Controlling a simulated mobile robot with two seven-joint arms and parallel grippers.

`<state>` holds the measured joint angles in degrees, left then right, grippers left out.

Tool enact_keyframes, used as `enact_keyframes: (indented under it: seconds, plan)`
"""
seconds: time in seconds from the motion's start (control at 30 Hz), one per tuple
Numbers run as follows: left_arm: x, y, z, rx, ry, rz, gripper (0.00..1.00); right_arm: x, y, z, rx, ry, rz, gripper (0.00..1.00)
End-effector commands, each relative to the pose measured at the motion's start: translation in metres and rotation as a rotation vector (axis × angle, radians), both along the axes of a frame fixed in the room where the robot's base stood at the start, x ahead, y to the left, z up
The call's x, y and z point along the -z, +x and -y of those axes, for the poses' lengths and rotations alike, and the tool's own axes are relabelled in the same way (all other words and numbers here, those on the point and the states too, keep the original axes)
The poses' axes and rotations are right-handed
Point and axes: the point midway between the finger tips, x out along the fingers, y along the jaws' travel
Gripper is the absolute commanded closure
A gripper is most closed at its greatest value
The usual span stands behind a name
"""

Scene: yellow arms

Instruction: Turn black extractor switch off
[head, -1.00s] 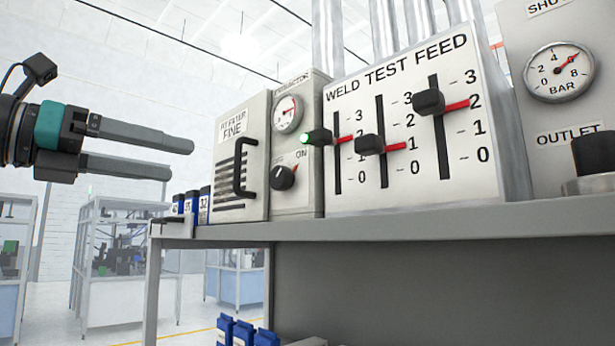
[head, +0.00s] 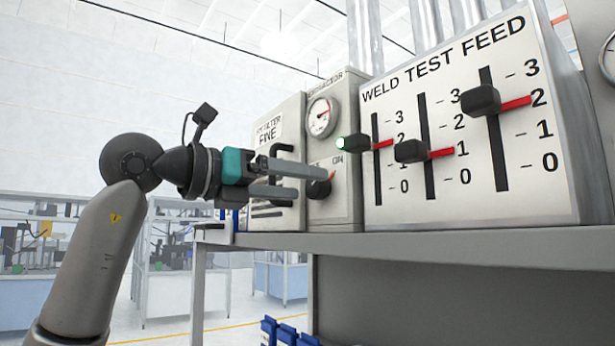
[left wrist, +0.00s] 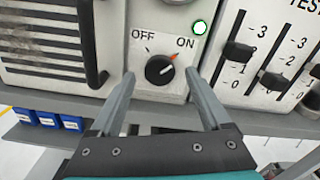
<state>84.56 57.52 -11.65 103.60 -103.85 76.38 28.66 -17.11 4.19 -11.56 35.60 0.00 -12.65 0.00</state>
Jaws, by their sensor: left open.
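The black extractor switch (head: 318,189) is a round knob on the grey extractor box, below a round gauge. In the left wrist view the knob (left wrist: 160,70) has an orange pointer turned up and right, toward the ON label; OFF is at its upper left. My left gripper (head: 329,182) is open and empty. In the left wrist view its two fingers (left wrist: 161,80) lie to the left and right of the knob, apart from it. In the head view the fingers partly cover the knob. My right gripper is not in view.
The filter box (head: 275,190) with a black handle stands left of the switch. The weld test feed panel (head: 460,190) with three black sliders stands to its right. All stand on a grey shelf (head: 450,244). Blue boxes (left wrist: 48,119) sit at lower left.

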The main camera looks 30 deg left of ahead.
Motion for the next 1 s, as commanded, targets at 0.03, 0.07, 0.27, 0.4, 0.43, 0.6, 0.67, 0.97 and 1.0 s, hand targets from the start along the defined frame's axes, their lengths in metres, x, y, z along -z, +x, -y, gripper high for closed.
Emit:
enact_keyframes:
  seconds: [0.03,0.07,0.27,0.4,0.43,0.6,0.67,0.97,1.0]
  plan:
    - [-0.001,0.007,0.003,0.002,-0.001,-0.003,0.19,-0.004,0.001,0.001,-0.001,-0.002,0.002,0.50]
    - [-0.001,0.010,0.004,0.002,-0.001,-0.002,0.19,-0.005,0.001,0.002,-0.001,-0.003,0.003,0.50]
    - [0.000,0.021,0.009,0.001,-0.001,-0.001,0.19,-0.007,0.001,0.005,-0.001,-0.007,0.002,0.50]
    - [0.000,0.022,0.009,0.000,-0.001,0.000,0.19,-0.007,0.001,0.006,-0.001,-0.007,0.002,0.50]
    - [0.000,0.022,0.009,0.000,-0.001,0.000,0.19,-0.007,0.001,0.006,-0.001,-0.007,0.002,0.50]
    - [0.000,0.022,0.009,0.000,-0.001,0.000,0.28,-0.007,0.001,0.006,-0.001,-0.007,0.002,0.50]
    - [0.000,0.022,0.009,0.000,-0.001,0.000,0.35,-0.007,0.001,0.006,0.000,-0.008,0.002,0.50]
    - [0.000,0.021,0.009,0.000,-0.001,0.000,0.69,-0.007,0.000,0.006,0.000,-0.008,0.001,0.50]
    - [0.000,0.021,0.009,0.000,-0.001,0.000,0.73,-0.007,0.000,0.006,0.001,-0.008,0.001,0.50]
